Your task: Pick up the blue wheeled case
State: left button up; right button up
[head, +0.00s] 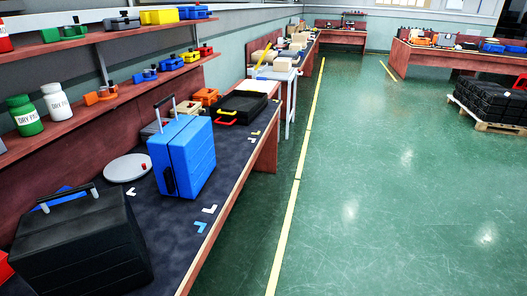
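The blue wheeled case (191,157) stands upright on the dark top of a long workbench (170,232) at the left of the head view. Its pull handle (164,101) is raised above its top. Neither of my grippers is in view.
A large black case (82,243) stands in front of the blue case, at the near left. A round grey plate (127,168) lies left of it, and an open black tray (243,106) lies behind. Shelves (75,45) with bottles overhang the bench.

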aim_at(183, 157)
jog(key=z, duration=0.5)
jog(key=i, duration=3.25)
jog(key=u, duration=2.85)
